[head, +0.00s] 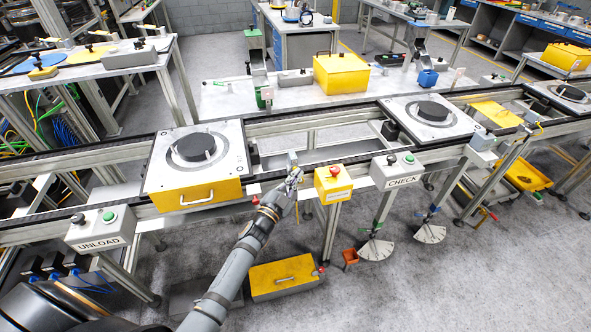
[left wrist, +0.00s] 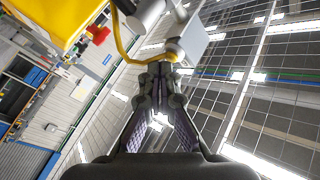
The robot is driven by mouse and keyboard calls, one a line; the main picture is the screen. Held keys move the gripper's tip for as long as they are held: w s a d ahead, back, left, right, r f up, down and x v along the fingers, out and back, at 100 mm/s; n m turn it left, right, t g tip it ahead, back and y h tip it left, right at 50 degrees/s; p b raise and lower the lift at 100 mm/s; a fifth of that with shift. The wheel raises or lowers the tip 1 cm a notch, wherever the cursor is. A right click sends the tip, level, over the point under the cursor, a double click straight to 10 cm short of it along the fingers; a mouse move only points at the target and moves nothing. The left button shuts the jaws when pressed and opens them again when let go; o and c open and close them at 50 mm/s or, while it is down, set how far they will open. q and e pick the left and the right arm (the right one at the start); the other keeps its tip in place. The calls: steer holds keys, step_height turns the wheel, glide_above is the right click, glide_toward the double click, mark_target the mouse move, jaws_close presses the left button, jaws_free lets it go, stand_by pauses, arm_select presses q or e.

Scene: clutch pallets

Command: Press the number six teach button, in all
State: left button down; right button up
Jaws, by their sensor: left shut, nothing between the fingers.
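My left gripper (head: 294,178) is shut and empty at the front rail of the conveyor, between a pallet (head: 170,177) and a yellow box with a red button (head: 333,184). In the left wrist view its closed fingertips (left wrist: 160,70) are close to a small grey block (left wrist: 190,42) with a yellow cable; I cannot tell whether they touch. A small light-coloured block (head: 292,159) stands just above the gripper in the head view. No number six or teach button can be read in either view. My right gripper is not in view.
A CHECK box (head: 397,171) is on the rail to the right, and an UNLOAD box (head: 100,228) is at the left. Another pallet (head: 401,127) sits farther right on the conveyor. A yellow case (head: 284,277) lies on the floor below my left arm.

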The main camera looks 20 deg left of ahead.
arm_select(q)
steer(key=shift+w+a, duration=0.25)
steer(key=shift+w, duration=0.1)
stand_by(0.3)
stand_by(0.4)
steer(key=shift+s+d, duration=0.5)
steer(key=shift+s, duration=0.25)
steer(key=s+d+p, duration=0.1)
steer(key=s, duration=0.1)
steer(key=s+d+p, duration=0.1)
steer(key=s, duration=0.1)
steer(key=shift+d, duration=0.4)
stand_by(0.4)
